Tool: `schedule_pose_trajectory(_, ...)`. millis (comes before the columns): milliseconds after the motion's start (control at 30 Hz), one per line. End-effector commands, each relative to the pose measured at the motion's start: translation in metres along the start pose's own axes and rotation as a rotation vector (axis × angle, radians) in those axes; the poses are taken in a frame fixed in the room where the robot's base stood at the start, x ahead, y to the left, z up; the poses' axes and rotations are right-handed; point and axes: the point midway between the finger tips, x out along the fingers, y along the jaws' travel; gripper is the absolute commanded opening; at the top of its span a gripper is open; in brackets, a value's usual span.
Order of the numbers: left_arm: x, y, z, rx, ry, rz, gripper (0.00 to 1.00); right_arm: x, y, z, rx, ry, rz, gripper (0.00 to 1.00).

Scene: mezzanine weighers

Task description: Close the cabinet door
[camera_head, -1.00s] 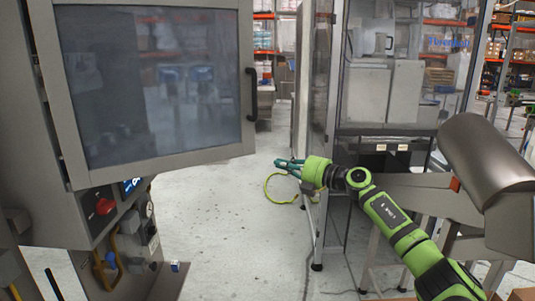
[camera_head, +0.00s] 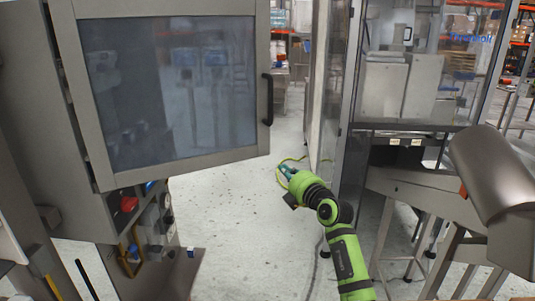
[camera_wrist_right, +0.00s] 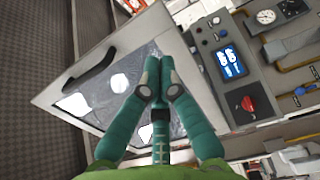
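The cabinet door (camera_head: 175,160) has a grey frame, a dark glass pane and a black handle (camera_head: 267,98) on its right edge. It stands open, angled out from the grey cabinet (camera_head: 35,110) at the left. The right wrist view shows the door (camera_wrist_right: 52,92) and its handle (camera_wrist_right: 90,73) beyond the fingers. My right gripper (camera_head: 285,170) is below and right of the door's lower right corner in the head view, apart from the handle. Its green fingers (camera_wrist_right: 159,72) are together in the wrist view, with nothing seen between them. My left gripper is out of view.
A control panel with a red knob (camera_head: 128,204) sits below the door. A glass-sided machine (camera_head: 415,100) stands at the right, with a grey metal frame (camera_head: 420,190) in front. Clear floor (camera_head: 235,215) lies between cabinet and machine. A yellow-green cable loops on the floor.

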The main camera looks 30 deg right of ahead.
Motion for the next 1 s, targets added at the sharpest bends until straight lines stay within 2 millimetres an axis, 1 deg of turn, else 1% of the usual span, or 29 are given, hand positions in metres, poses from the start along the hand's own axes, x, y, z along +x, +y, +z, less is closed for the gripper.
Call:
schedule_pose_trajectory(33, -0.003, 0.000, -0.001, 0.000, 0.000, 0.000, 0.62, 0.009, 0.002, 0.000, 0.000, 0.002, -0.001, 0.00)
schedule_pose_trajectory(100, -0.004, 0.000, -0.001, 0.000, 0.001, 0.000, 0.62, 0.021, 0.002, 0.000, -0.001, 0.001, -0.001, 0.00)
schedule_pose_trajectory(300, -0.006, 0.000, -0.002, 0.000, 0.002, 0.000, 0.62, 0.052, 0.002, 0.001, -0.002, 0.000, -0.001, 0.00)
schedule_pose_trajectory(600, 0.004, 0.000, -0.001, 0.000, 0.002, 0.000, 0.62, 0.092, 0.000, 0.000, -0.002, 0.001, 0.000, 0.00)
schedule_pose_trajectory(800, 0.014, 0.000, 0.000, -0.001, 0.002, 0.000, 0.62, 0.108, -0.001, 0.000, -0.001, 0.002, 0.001, 0.00)
schedule_pose_trajectory(1000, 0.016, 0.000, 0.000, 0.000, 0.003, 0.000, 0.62, 0.114, 0.000, 0.000, -0.002, 0.001, 0.000, 0.00)
